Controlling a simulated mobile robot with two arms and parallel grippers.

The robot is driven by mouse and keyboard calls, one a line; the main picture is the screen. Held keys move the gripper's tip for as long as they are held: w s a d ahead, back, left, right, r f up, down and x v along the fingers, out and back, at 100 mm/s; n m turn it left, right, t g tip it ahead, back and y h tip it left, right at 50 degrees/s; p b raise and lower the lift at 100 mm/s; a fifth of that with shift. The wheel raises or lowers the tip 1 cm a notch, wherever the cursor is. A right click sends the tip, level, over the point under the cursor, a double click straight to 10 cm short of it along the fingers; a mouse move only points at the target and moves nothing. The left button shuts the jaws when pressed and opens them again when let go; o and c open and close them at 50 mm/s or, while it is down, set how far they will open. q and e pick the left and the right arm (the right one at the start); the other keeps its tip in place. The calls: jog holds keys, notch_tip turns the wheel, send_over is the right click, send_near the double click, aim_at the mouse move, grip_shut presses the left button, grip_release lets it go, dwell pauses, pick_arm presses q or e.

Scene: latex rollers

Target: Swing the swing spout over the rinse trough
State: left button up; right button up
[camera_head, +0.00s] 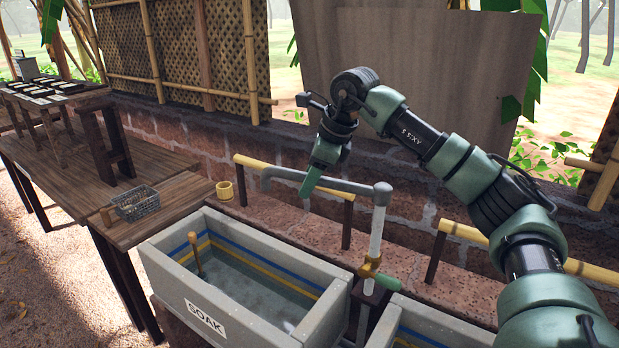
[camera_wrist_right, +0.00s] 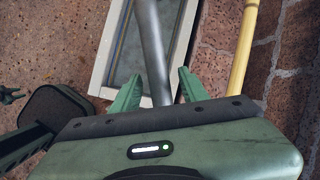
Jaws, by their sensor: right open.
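The swing spout (camera_head: 335,184) is a grey horizontal pipe on top of an upright post (camera_head: 376,235). Its bent free end is at the left, above the trough labelled SOAK (camera_head: 205,318). My right gripper (camera_head: 311,184) is open at the spout's middle, with its fingers pointing down. In the right wrist view the pipe (camera_wrist_right: 152,45) runs between the two spread fingers (camera_wrist_right: 157,90); whether either touches it I cannot tell. A second trough (camera_head: 415,338) shows only partly at the bottom, right of the post; no label on it is visible.
A brass and green valve (camera_head: 377,277) sits low on the post. A bamboo rail (camera_head: 252,162) runs behind the troughs, before a brick wall (camera_head: 205,140). A wooden table (camera_head: 150,205) with a grey basket (camera_head: 137,204) stands left.

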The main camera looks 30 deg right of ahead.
grip_shut()
dwell(1.4)
